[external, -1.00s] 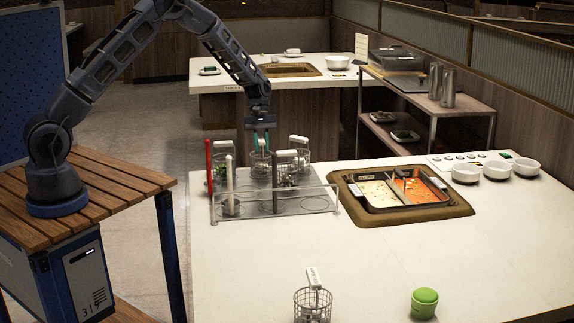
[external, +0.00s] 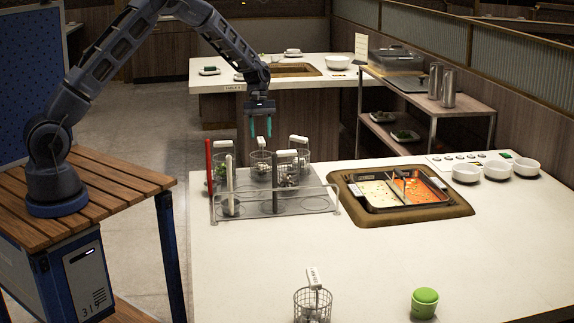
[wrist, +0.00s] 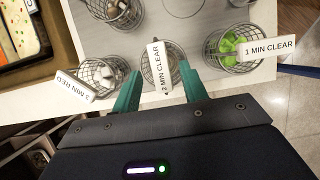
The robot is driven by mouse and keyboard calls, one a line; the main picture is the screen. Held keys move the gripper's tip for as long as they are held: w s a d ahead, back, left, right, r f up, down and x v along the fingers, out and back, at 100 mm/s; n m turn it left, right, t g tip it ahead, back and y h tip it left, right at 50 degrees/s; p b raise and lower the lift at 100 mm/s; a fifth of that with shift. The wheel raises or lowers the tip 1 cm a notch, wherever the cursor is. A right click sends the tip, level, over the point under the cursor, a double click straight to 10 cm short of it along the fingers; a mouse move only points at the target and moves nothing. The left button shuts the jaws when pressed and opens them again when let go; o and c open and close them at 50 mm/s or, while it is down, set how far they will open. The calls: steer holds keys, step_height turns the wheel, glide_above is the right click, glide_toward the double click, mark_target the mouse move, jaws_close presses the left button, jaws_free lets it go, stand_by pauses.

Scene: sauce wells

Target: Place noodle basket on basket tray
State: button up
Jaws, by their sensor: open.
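The grey basket tray (external: 262,207) stands at the left of the white counter. Several wire baskets with white label handles stand at its back. The basket marked "2 MIN CLEAR" (external: 260,166) stands upright there; in the wrist view (wrist: 160,62) it is just beyond my fingertips. My gripper (external: 261,128) is open and empty above it, apart from it. A basket marked "1 MIN CLEAR" (wrist: 236,52) with green food is right of it, and one marked "3 MIN RED" (wrist: 100,76) is left. Another wire basket (external: 312,305) stands at the counter's front, off the tray.
A red stick (external: 209,165) and a pale stick (external: 229,180) rise at the tray's left. A divided pot (external: 400,190) of pale and red soup is sunk right of the tray.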

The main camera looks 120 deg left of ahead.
steer(key=v, duration=0.6)
steer(key=shift+r, duration=0.4)
steer(key=shift+s+a, duration=0.15)
